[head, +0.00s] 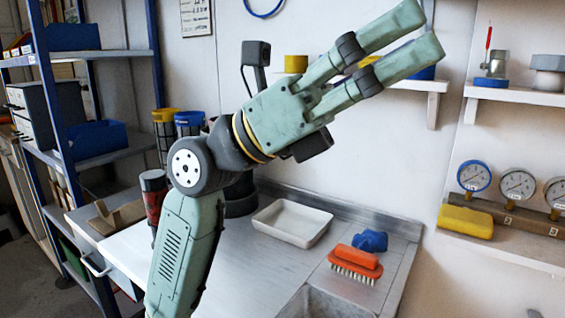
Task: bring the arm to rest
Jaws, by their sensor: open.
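My arm rises from the bottom of the head view, and my gripper (420,38) is raised in front of the wall shelf, pointing up and to the right. Its two long green fingers are parted, with a gap between them and nothing held. The gripper is well above the workbench (262,268). The fingers overlap part of the shelf and a blue item on it in the picture; how far they are from these I cannot tell.
A white tray (291,222), an orange brush (356,261) and a blue item (370,240) lie on the bench near a sink (325,303). Pressure gauges (517,184) and a yellow sponge (465,221) sit on the right shelf. A blue-framed rack (52,95) stands left.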

